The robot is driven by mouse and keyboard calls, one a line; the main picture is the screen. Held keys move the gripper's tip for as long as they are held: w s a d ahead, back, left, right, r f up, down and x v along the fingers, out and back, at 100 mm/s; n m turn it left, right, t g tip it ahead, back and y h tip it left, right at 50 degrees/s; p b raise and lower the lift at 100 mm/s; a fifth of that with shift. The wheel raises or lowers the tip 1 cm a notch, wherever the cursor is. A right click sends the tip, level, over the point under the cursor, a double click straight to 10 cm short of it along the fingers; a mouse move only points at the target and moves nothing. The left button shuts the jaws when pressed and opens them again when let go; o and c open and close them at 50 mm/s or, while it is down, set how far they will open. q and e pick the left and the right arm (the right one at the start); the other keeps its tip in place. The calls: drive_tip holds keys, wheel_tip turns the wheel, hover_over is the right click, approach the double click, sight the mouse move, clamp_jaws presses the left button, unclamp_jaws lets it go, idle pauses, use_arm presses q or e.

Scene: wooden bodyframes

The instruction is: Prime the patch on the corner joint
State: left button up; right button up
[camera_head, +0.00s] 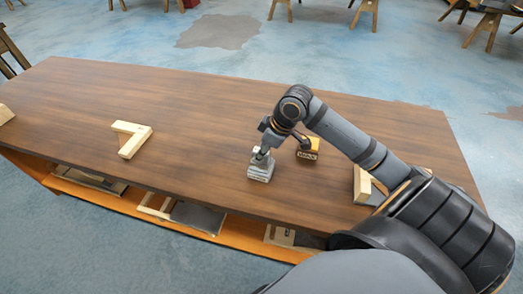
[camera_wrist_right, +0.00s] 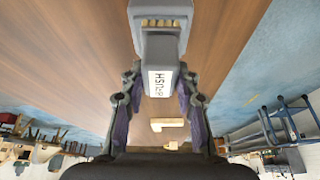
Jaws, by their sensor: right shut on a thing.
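My right gripper (camera_head: 262,156) is shut on a grey block-like tool (camera_head: 260,171), low over the middle of the table. In the right wrist view the tool (camera_wrist_right: 160,45) sits between the fingers of the gripper (camera_wrist_right: 160,83). It has a white label with dark lettering and a row of tan strips at its far end. I cannot tell whether it touches the table. An L-shaped wooden corner joint (camera_head: 132,139) lies to the left, apart from the gripper. Another wooden corner piece (camera_head: 364,184) is partly hidden behind my right arm. I cannot make out a patch on either. My left gripper is not in view.
A small orange-yellow item (camera_head: 308,149) stands just right of my right gripper. A wooden piece (camera_head: 5,114) lies at the table's left edge. Boards and frames (camera_head: 195,216) lie on the shelf below. The brown tabletop (camera_head: 205,110) is otherwise mostly clear.

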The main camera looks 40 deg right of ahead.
drive_tip(key=shift+s+f+p, duration=0.1)
drive_tip(key=shift+p, duration=0.2)
idle(1.4)
wheel_tip(320, 180, up, 7)
drive_tip(key=p, duration=0.8)
idle(0.4)
